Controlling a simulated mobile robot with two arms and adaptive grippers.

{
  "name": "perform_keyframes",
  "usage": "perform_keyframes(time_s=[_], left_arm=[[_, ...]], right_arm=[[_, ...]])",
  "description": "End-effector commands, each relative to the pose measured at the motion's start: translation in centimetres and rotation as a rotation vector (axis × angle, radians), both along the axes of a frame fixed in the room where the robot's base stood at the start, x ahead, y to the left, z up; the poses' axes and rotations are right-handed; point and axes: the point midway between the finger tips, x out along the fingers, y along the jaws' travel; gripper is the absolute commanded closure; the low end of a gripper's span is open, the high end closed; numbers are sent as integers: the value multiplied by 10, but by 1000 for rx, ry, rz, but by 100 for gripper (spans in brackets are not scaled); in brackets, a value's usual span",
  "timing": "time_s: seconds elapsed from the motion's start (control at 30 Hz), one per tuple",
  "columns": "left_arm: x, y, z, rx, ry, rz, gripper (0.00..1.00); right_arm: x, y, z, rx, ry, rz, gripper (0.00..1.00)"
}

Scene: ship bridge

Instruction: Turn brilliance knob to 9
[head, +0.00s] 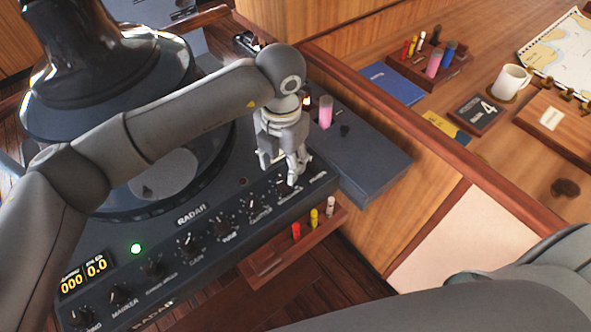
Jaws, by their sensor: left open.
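The radar console (205,255) has a row of black knobs along its sloping front panel. The brilliance knob (284,187) appears to be the one near the right end of the row; its small label is blurred. My left gripper (280,170) is open and points down just above and behind this knob, its fingers partly covering it. I cannot tell whether a fingertip touches the knob, or which number it points to. My right arm shows at the lower right, but its gripper is out of view.
The gain knob (190,243) and other knobs sit to the left. A small wooden rack (290,243) with colored markers hangs below the panel. A pink cylinder (326,111) stands on the grey side unit. A white mug (511,83) is on the desk behind the wooden ledge.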

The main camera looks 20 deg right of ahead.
Motion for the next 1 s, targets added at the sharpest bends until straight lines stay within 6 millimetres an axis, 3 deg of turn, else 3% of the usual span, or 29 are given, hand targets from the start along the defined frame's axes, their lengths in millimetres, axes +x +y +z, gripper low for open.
perform_keyframes(time_s=[0.1,0.33,0.73,1.0], left_arm=[[0,1,-21,0,5,1,53],[1,1,-53,-1,3,-1,53],[2,1,-64,-3,0,-2,53],[2,1,-63,-3,1,-2,86]], right_arm=[[0,0,14,1,0,-2,52],[0,0,24,1,0,-4,52],[0,1,25,1,0,-4,52],[0,0,25,1,0,-4,52]])
